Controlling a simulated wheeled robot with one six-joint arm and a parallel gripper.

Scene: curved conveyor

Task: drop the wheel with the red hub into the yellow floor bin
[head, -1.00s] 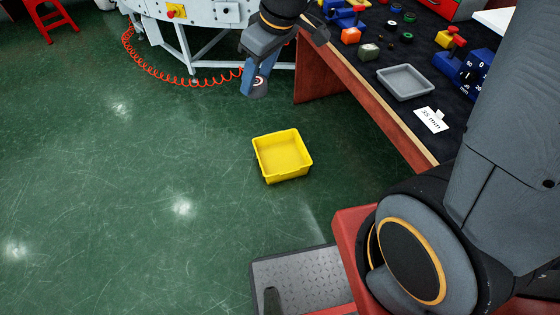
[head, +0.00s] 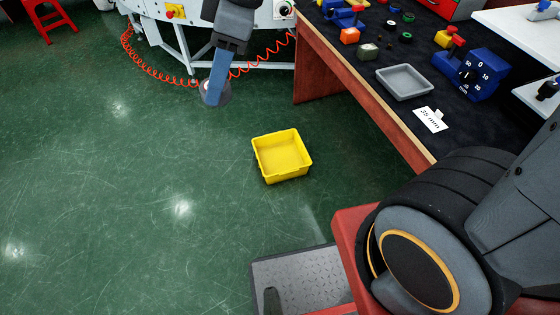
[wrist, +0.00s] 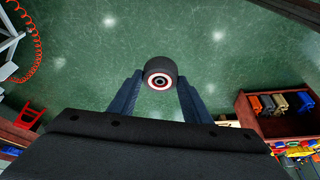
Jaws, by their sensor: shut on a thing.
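The yellow floor bin (head: 282,156) stands empty on the green floor, left of the workbench, in the head view. My gripper (head: 214,92) is above the floor, up and to the left of the bin in that view. In the wrist view my gripper (wrist: 158,88) is shut on the wheel with the red hub (wrist: 160,72), a dark wheel whose face shows a red and white ring. In the head view the wheel (head: 224,92) is mostly hidden behind the blue fingers. The bin does not show clearly in the wrist view.
The workbench (head: 365,95) with a grey tray (head: 404,81) and a 35 mm card (head: 430,119) stands to the right. A white machine frame (head: 178,45) with a coiled red hose (head: 150,68) stands behind. Green floor around the bin is clear.

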